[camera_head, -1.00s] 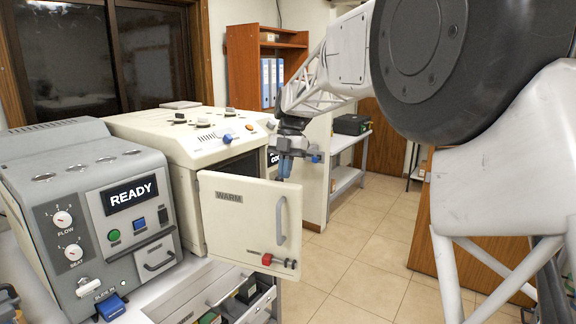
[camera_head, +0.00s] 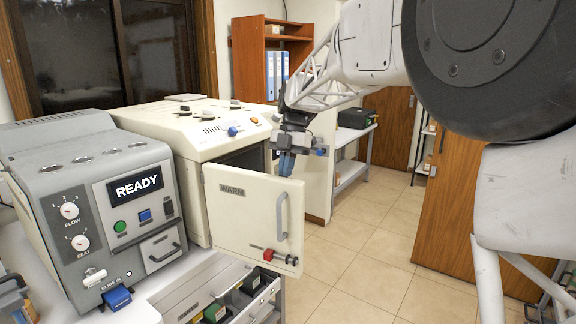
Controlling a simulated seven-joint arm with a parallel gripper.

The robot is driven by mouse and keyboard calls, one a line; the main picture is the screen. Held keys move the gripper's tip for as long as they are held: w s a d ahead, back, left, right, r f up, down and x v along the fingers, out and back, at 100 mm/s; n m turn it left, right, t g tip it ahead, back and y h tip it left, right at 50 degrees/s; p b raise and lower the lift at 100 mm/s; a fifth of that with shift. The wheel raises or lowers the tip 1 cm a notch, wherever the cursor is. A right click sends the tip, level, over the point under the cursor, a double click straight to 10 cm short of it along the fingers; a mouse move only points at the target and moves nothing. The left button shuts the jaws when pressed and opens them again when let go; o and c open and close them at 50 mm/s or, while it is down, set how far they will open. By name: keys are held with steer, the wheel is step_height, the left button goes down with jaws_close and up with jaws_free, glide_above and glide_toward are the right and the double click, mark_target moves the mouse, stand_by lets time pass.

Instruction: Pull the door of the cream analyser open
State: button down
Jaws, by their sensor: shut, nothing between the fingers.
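The cream analyser (camera_head: 200,132) stands on the bench behind the grey machine. Its door (camera_head: 245,212), labelled WARM, stands swung out toward me, with a dark opening showing behind its top edge. The door has a grey vertical handle (camera_head: 281,217) and a red latch (camera_head: 268,256) near its lower edge. My gripper (camera_head: 287,166) points down at the door's top edge, near its free right corner. Its fingers are shut and empty. The door partly hides the fingertips, and I cannot tell whether they touch it.
A grey machine (camera_head: 100,205) with a READY display stands at the left. Below the door is an open drawer (camera_head: 235,302) holding small boxes. A wooden shelf (camera_head: 262,60) and a side table (camera_head: 352,150) stand behind. The tiled floor to the right is clear.

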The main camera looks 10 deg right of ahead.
mark_target(281, 181)
steer(key=s+a, duration=0.1)
steer(key=s+a+m, duration=0.1)
steer(key=s, duration=0.1)
steer(key=s+a+m, duration=0.1)
steer(key=shift+s+t+y, duration=0.3)
steer(key=shift+t+y, duration=0.1)
steer(key=shift+w+d, duration=0.1)
steer(key=shift+d, duration=0.05)
steer(key=shift+w+d, duration=0.3)
steer(key=shift+d, duration=0.1)
steer(key=shift+w+d, duration=0.95)
steer(key=shift+d, duration=0.3)
steer(key=v, duration=1)
steer(key=shift+s, duration=0.2)
steer(key=shift+s+a+m, duration=0.1)
steer(key=shift+s+m, duration=0.05)
steer(key=shift+m, duration=0.15)
